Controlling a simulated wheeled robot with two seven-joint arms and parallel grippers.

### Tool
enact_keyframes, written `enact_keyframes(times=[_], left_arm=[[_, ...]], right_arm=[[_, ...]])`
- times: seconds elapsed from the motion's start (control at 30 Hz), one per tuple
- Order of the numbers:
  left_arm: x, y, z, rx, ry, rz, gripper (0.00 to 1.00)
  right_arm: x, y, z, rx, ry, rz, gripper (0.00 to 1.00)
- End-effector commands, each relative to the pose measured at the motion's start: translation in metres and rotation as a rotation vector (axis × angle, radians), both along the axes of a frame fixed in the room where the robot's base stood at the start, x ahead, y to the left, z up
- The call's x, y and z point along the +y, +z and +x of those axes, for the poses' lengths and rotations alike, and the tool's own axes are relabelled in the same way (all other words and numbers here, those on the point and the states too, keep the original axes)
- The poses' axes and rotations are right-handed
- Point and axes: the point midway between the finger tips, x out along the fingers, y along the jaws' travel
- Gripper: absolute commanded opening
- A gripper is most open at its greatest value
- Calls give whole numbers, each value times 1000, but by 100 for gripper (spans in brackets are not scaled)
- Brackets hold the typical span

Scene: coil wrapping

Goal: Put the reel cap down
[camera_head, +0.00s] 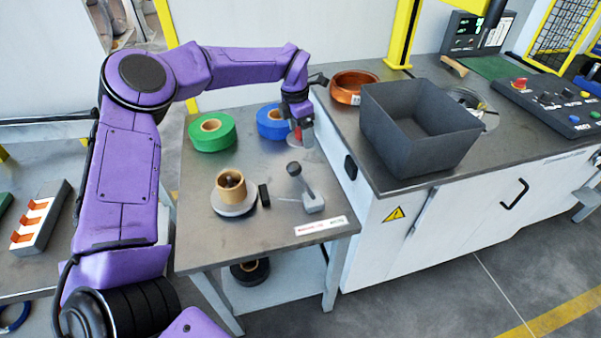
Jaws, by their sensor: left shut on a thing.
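My left gripper (304,128) is at the back right corner of the small grey table (200,185). It is shut on the reel cap (297,134), of which a small red part shows beside the fingers. The gripper hides much of the cap, and I cannot tell whether it touches the tabletop. A blue tape roll (271,122) lies just left of the gripper. My right gripper is not in view.
A green tape roll (212,134) lies at the back left of the table. A cardboard-coloured core (231,185) stands on a round base, with a grey handled device (309,194) to its right. A dark bin (408,146) and a copper coil (350,83) sit on the higher bench.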

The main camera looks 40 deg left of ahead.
Motion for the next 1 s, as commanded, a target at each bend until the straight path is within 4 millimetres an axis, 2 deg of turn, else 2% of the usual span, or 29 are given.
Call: enact_keyframes(times=[0.2, 0.5, 0.87, 0.9, 0.93, 0.97, 1.0], left_arm=[[2, -44, 1, 4, 22, 0, 46], [2, -92, 0, 3, 21, 0, 46], [2, -100, 0, -1, 20, -1, 46], [2, -100, 0, 0, 20, -1, 86], [2, -99, 0, 0, 20, -1, 96], [2, -99, 0, 0, 20, -1, 100], [2, -99, 0, -1, 19, -1, 100]], right_arm=[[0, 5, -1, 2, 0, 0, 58], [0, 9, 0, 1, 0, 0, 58], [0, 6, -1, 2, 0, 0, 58], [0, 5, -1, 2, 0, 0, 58], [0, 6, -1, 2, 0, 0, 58], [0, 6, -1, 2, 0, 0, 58], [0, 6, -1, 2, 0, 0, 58]])
